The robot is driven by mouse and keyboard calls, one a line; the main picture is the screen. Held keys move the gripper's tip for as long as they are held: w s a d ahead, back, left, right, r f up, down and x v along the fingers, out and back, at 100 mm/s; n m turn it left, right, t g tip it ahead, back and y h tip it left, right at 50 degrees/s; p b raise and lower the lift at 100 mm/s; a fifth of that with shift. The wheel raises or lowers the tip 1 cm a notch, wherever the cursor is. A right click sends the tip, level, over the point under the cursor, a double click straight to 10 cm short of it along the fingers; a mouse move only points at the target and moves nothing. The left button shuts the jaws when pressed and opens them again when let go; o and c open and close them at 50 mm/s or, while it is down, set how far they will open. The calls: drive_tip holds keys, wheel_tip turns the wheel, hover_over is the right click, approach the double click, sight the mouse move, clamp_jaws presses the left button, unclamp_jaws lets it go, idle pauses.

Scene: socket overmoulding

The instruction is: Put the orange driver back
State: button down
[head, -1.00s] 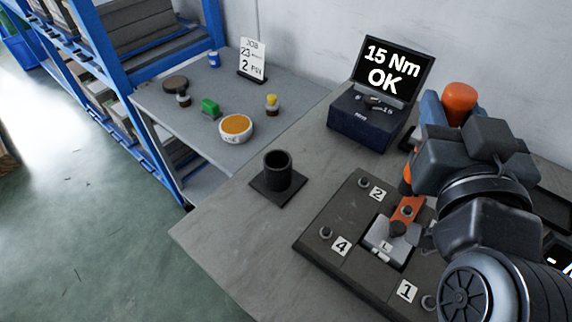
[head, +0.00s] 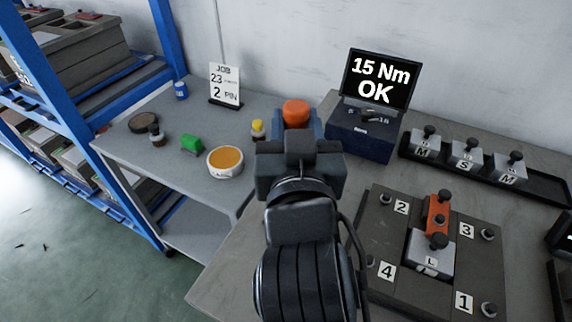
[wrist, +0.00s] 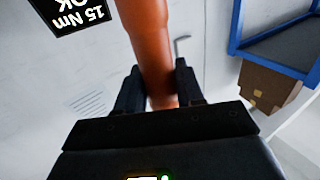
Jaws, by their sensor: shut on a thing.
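The orange driver (head: 296,111) is held upright in my gripper (head: 298,138); only its rounded orange top shows above the jaws in the head view. In the wrist view the orange handle (wrist: 150,45) stands between the two black fingers of my gripper (wrist: 160,92), which are shut on it. The driver's lower end is hidden. The black cup-shaped holder on the bench does not show now; my arm covers that part of the bench.
The mould plate (head: 377,237) with numbered posts, an orange piece (head: 438,213) and a grey block (head: 430,258) lies right. Behind stand the 15 Nm OK screen box (head: 362,133) and a tray (head: 560,187) of grey blocks. A side table (head: 205,110) holds an orange-filled bowl (head: 225,162).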

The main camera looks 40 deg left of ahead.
drive_tip(key=shift+d+f, duration=0.1)
drive_tip(key=shift+f, duration=2.65)
drive_tip(key=c, duration=0.7)
unclamp_jaws()
drive_tip(key=shift+f, duration=0.1)
drive_tip(key=shift+r, duration=0.3)
drive_tip(key=b+v, duration=0.1)
drive_tip(key=v, duration=1.1)
drive_tip(key=shift+b, duration=0.35)
drive_tip(key=shift+f, duration=0.15)
